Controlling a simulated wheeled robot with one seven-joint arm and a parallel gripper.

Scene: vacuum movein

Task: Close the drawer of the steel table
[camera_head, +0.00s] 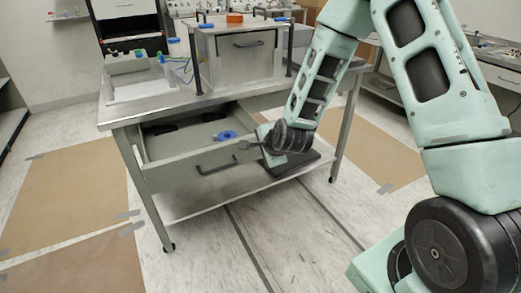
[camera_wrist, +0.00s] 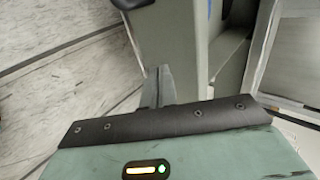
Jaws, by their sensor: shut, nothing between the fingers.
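The steel table (camera_head: 115,108) stands left of centre in the head view, with its drawer (camera_head: 180,178) pulled out toward me. The drawer front has a dark bar handle (camera_head: 217,168). Inside lie a blue ring (camera_head: 226,135) and dark items. My gripper (camera_head: 243,145) is shut and empty, at the right end of the drawer front near its top edge. In the wrist view the shut fingers (camera_wrist: 158,86) point at the grey-green drawer front (camera_wrist: 172,45). I cannot tell whether they touch it. My wrist hides the drawer's right side.
On the tabletop stand a grey cabinet (camera_head: 243,62) with an orange item (camera_head: 235,18) on top, and a white tray (camera_head: 142,86) with bottles. A lower shelf (camera_head: 195,197) sits under the drawer. The floor in front is clear, with brown sheets (camera_head: 70,190) at the left.

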